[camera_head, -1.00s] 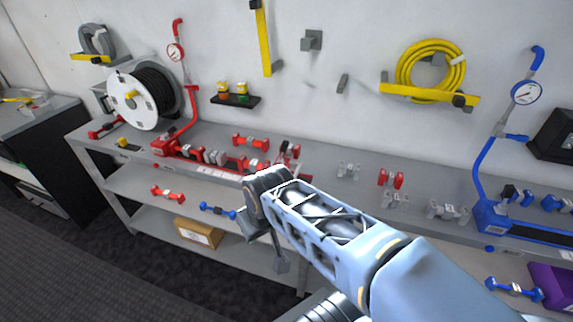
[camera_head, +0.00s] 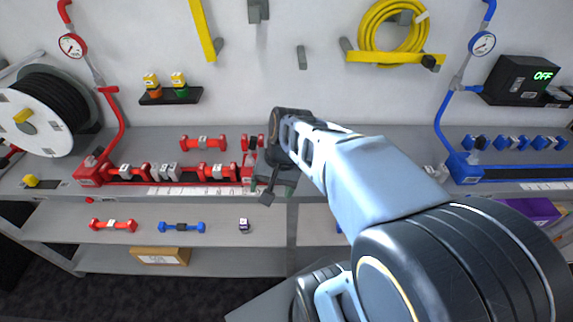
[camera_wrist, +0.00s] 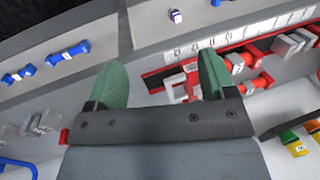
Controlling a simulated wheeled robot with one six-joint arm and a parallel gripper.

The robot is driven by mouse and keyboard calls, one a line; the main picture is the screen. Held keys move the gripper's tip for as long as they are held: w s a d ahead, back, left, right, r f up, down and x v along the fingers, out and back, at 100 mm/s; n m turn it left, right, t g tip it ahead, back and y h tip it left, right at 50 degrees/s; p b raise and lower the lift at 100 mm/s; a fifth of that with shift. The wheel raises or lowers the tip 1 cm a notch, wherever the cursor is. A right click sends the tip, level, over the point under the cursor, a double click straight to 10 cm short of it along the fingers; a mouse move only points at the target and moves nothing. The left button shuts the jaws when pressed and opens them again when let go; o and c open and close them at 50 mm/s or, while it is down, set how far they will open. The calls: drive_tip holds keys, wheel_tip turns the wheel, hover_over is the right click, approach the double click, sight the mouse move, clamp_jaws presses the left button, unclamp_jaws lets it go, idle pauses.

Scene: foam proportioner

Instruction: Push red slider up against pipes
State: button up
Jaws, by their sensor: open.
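The red slider (camera_wrist: 178,92) shows in the wrist view as a red, frame-like piece near the end of the red rail (camera_wrist: 154,80), partly behind my right finger. In the head view, the slider (camera_head: 247,166) stands at the rail's right end, just left of my gripper (camera_head: 272,186). Several red and grey pipes (camera_head: 213,171) sit in the rail to its left; they also show in the wrist view (camera_wrist: 255,83). My gripper (camera_wrist: 160,68) is open, with green fingers apart and nothing held. I cannot tell whether a finger touches the slider.
A loose red pipe (camera_head: 203,143) lies behind the rail. A blue rail station (camera_head: 465,167) stands at the right. The shelf below holds a red pipe (camera_head: 113,225), a blue pipe (camera_head: 181,227) and a small dark item (camera_head: 244,226). A cable reel (camera_head: 45,110) stands far left.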

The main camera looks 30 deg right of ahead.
drive_tip(key=o, duration=0.4)
drive_tip(key=w+d+f+m+y+b, duration=0.2)
drive_tip(key=w+d+m+y, duration=0.3)
drive_tip(key=d+m, duration=0.3)
drive_tip(key=shift+d+f+m+t+y, duration=0.2)
drive_tip(key=shift+f+m+t+y, duration=0.2)
drive_tip(key=shift+m, duration=0.7)
drive_tip(key=w+d+f+m+t+y+b, duration=0.15)
drive_tip(key=d+m+t+y, duration=0.25)
drive_tip(key=d+m, duration=0.45)
drive_tip(key=shift+n+t, duration=0.4)
drive_tip(key=shift+n, duration=0.15)
drive_tip(key=x, duration=0.4)
drive_tip(key=w+x, duration=0.1)
drive_tip(key=x, duration=0.2)
drive_tip(key=d+x, duration=0.1)
drive_tip(key=x, duration=0.3)
drive_tip(key=shift+w+a+f, duration=0.25)
drive_tip(key=shift+w+f, duration=0.1)
drive_tip(key=shift+f, duration=0.05)
drive_tip(key=shift+c, duration=0.4)
